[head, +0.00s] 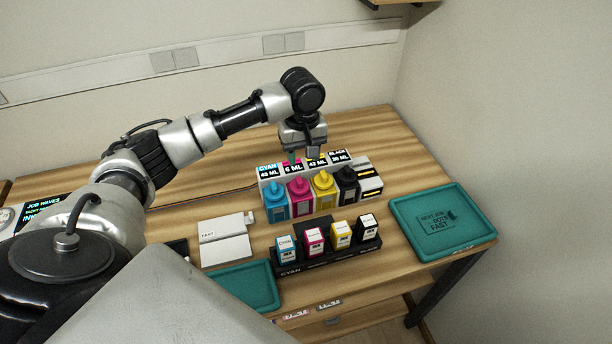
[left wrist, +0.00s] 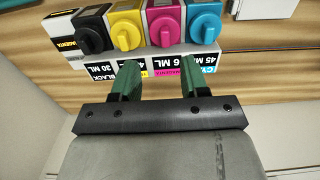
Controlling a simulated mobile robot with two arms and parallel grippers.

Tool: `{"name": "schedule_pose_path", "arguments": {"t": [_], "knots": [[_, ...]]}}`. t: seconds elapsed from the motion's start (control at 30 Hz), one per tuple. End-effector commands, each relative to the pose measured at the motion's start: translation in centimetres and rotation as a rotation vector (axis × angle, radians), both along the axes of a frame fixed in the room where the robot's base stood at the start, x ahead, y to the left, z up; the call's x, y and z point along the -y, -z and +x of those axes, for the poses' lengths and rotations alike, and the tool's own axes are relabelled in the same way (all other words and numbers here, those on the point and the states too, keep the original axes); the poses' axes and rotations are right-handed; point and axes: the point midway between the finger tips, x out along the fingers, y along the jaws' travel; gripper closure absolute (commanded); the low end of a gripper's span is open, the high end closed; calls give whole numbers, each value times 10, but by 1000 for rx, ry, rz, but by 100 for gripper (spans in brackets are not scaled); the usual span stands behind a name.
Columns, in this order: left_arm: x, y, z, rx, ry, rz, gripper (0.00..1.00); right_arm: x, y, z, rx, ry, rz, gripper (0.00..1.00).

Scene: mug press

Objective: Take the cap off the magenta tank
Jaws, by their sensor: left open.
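The magenta tank (head: 301,201) stands in the row of ink tanks, between the cyan tank and the yellow tank. Its magenta cap (head: 299,183) is on top, and the cap also shows in the left wrist view (left wrist: 164,32). My left gripper (head: 303,154) is above and behind the row, near the label panel. In the left wrist view its two green fingers (left wrist: 158,72) are apart with nothing between them. They are clear of the cap and cover part of the labels. My right gripper is not in view.
The cyan tank (head: 276,204), yellow tank (head: 324,194) and black tank (head: 347,186) stand close beside it, all capped. In front is a black rack (head: 330,254) with several cartridges. Teal trays lie at the right (head: 480,234) and front left (head: 262,296). A white device (head: 226,250) stands left.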

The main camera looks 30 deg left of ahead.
Motion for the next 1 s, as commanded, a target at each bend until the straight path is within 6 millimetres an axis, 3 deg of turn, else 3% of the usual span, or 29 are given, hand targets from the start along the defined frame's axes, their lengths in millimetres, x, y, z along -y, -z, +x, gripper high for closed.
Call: {"name": "schedule_pose_path", "arguments": {"t": [0.1,0.37,0.63,0.97,1.0], "knots": [[0,20,-1,-4,1,0,55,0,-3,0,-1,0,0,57],[0,42,-1,-2,2,1,55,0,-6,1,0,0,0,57],[-2,81,-4,-2,2,1,55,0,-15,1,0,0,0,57],[-2,90,-4,1,4,1,55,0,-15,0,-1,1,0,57],[-2,90,-4,1,4,1,60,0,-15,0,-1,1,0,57]]}}
